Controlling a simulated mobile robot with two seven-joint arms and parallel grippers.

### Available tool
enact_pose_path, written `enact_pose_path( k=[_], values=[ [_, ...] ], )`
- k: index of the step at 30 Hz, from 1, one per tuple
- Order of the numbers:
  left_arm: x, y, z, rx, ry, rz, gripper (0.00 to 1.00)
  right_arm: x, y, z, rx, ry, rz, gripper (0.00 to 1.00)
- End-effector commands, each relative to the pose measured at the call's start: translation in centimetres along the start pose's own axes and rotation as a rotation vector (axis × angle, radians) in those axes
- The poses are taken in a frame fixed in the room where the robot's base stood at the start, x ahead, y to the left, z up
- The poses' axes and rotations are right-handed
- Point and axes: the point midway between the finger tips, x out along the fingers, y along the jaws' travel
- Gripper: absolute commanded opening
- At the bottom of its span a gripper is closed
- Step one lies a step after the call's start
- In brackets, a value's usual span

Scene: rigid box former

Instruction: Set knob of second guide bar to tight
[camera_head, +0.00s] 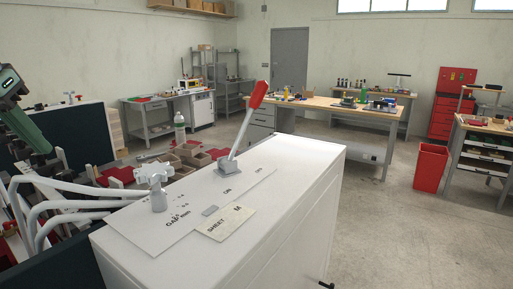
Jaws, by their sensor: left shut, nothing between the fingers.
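My left gripper (38,146) comes in at the left edge on a green arm link, its dark fingers partly cut off and shut on nothing. It is left of and apart from a white star-shaped knob (154,172) on a short post. This knob stands on a plate (175,224) marked with a gap scale in mm. Smaller knobs (72,96) show further back at the left. I cannot tell which knob belongs to the second guide bar, or whether it is tight. White bent tubes (60,207) run at the lower left. My right gripper is not in view.
A red-handled lever (243,127) rises from the white cabinet top (295,150). A card reading "SHEET M" (226,222) lies in front. Dark panels (75,135) stand at left. Workbenches (340,104) and a red bin (430,167) stand beyond; the floor at right is clear.

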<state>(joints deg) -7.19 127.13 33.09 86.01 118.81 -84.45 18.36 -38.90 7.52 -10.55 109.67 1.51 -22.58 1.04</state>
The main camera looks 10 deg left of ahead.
Motion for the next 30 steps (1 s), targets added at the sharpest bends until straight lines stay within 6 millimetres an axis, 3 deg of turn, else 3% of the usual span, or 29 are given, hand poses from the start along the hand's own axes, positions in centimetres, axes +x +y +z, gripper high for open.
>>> enact_pose_path(
  k=[8, 24, 30],
  values=[
    [-0.8, 0.1, 0.0, -0.001, -0.001, 0.001, 0.0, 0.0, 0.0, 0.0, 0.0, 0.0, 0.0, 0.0],
    [4.2, 0.1, 2.8, 0.0, -0.001, 0.002, 0.0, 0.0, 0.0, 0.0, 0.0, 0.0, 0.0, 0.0],
    [5.0, 0.2, 3.2, 0.0, 0.001, 0.001, 0.0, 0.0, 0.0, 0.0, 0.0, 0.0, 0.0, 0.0]
  ],
)
